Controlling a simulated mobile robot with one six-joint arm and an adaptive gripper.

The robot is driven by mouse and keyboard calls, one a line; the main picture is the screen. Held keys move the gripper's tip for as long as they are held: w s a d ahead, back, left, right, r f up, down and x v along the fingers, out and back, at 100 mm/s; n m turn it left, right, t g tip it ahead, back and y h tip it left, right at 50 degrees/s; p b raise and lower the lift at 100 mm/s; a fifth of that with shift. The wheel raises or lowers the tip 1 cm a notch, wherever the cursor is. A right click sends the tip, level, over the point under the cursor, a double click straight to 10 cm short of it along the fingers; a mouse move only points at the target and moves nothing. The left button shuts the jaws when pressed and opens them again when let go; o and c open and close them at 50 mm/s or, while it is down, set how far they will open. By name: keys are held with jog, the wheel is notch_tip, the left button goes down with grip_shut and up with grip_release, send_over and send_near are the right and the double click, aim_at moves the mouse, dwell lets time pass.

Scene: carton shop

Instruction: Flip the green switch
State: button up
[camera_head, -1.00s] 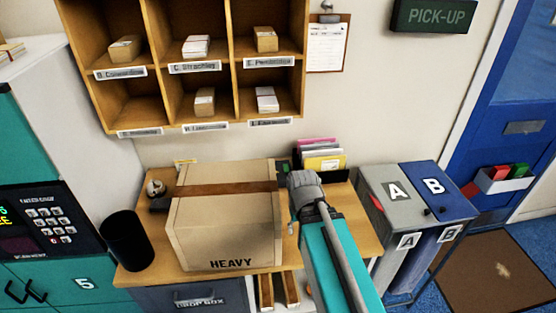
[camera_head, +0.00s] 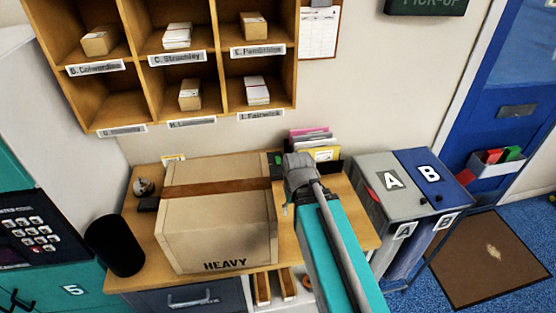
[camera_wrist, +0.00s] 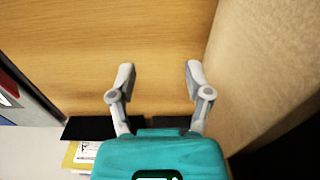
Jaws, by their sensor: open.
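A small green item (camera_head: 275,159) on a dark mount shows behind the far right corner of the heavy box in the head view. It may be the green switch, but it is too small and partly hidden to be sure. My gripper (camera_wrist: 158,73) is open and empty in the wrist view, pointing at bare wooden desktop. No green switch shows in front of the fingers in the wrist view.
The cardboard box (camera_head: 225,232) marked HEAVY fills the middle of the desk (camera_head: 352,230), close beside my gripper. It also shows at right in the wrist view (camera_wrist: 265,70). A folder holder (camera_head: 318,150) stands at the back. A black bin (camera_head: 114,245) is at left.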

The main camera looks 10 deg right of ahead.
jog(key=w+t, duration=0.4)
jog(key=w, duration=1)
jog(key=shift+d+r+t+b, duration=0.3)
jog(key=shift+d+b, duration=0.1)
jog(key=shift+w, duration=0.1)
send_over(279, 161)
jog(key=s, duration=0.3)
jog(key=shift+w, duration=0.25)
jog(key=shift+w+f+b, duration=0.35)
jog(key=shift+f+b, duration=0.3)
jog(key=shift+b+x, duration=1.65)
jog(key=shift+x, duration=0.15)
grip_shut()
